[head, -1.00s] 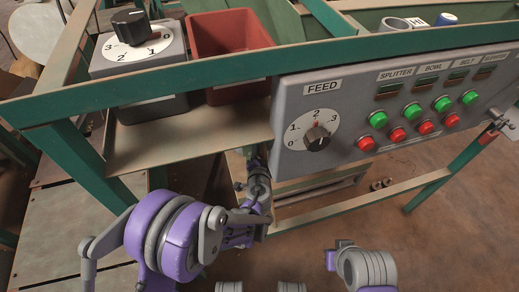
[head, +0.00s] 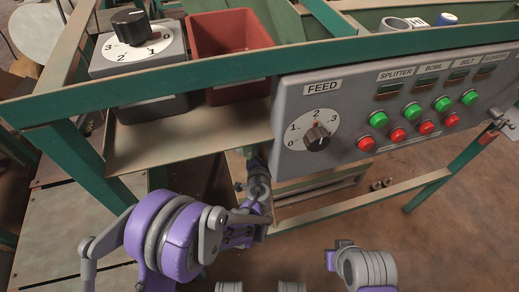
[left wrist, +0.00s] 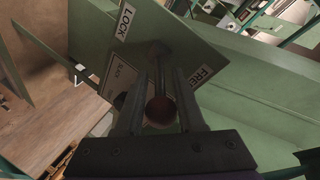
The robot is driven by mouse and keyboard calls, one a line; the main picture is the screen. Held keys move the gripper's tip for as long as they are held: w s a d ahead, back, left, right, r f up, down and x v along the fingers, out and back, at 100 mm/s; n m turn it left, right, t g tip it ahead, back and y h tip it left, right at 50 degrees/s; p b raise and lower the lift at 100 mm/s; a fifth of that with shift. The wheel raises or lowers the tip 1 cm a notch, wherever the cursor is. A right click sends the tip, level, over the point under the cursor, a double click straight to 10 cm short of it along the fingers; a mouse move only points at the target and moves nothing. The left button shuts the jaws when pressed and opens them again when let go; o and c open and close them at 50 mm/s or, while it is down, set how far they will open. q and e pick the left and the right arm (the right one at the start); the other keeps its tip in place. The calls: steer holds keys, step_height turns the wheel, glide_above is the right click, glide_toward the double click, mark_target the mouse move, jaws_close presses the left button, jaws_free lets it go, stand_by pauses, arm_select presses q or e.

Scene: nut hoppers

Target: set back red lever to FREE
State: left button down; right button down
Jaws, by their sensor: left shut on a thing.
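The lever's dark red ball knob (left wrist: 160,110) sits between the two fingers of my left gripper (left wrist: 166,108) in the left wrist view. The gripper is shut on it. The lever's stem (left wrist: 158,68) runs up the picture from the knob to a green plate (left wrist: 180,45). A LOCK label (left wrist: 125,20) is at the plate's upper left and a FREE label (left wrist: 202,77) is to the right of the stem. In the head view my left gripper (head: 258,180) is below the FEED panel, and the lever is not clearly seen there. My right gripper is not in view.
The grey FEED panel (head: 296,110) with a dial and green and red buttons hangs just right of and above my left gripper. A red bin (head: 228,38) and a grey dial box (head: 140,65) stand on the shelf. Green frame rails (head: 200,80) cross above my arm.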

arm_select(q)
steer(key=shift+w+r+g, duration=0.1)
steer(key=shift+r+g, duration=0.05)
steer(key=shift+g, duration=0.25)
stand_by(0.4)
steer(key=c, duration=0.9)
jaws_free()
steer(key=p+v, duration=0.2)
steer(key=v, duration=0.9)
